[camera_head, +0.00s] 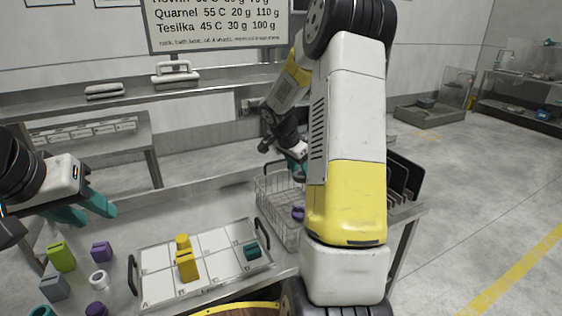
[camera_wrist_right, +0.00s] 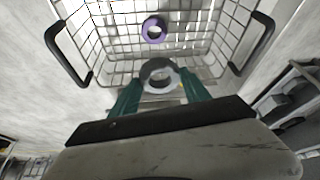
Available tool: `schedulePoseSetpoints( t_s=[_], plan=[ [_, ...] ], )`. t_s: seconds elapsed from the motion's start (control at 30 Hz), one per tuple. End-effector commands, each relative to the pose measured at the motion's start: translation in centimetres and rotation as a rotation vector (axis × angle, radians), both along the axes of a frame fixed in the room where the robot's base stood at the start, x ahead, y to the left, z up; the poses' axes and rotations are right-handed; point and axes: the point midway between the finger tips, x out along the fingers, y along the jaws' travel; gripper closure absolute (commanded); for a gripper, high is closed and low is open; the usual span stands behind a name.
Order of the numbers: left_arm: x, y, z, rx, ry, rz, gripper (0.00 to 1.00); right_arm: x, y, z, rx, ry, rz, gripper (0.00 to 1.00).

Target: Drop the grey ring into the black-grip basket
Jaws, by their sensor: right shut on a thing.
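The grey ring (camera_wrist_right: 160,74) is held between the teal fingers of my right gripper (camera_wrist_right: 160,92) in the right wrist view, over the near part of the wire basket. The black-grip basket (camera_wrist_right: 105,40) has a black handle on each side, and a purple ring (camera_wrist_right: 154,29) lies inside it. In the head view the basket (camera_head: 272,208) stands on the table, partly hidden by my right arm. My right gripper (camera_head: 300,170) is above it there, and the grey ring cannot be made out. My left gripper (camera_head: 84,210) is open and empty at the left.
A partitioned tray (camera_head: 215,268) with yellow and teal pieces sits left of the basket. Several loose pieces, including a green block (camera_head: 61,256) and a white ring (camera_head: 98,280), lie at the left. A black rack (camera_head: 402,178) stands right of my arm.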

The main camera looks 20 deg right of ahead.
Motion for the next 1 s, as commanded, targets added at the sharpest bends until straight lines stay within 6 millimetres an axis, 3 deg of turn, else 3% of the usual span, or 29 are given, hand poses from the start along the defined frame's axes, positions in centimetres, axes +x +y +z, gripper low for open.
schedulePoseSetpoints(
  t_s=[0.3,0.33,0.47,0.77,1.0],
  plan=[
    [0.0,0.0,0.0,0.0,0.0,0.0,0.64,0.0,0.0,-0.3,0.001,-0.001,0.0,0.85],
    [0.0,0.0,0.0,0.0,0.0,0.0,0.64,0.0,0.0,-0.3,0.001,-0.001,0.0,0.44],
    [0.0,0.0,0.0,0.0,0.0,0.0,0.64,0.0,0.1,-0.3,0.001,-0.001,0.0,0.2],
    [0.0,0.0,0.0,0.0,0.0,0.0,0.64,0.0,0.1,-0.2,0.0,-0.001,0.0,0.2],
    [0.0,0.0,0.0,0.0,0.0,0.0,0.64,-0.2,1.2,2.6,0.0,-0.005,0.002,0.2]
  ],
)
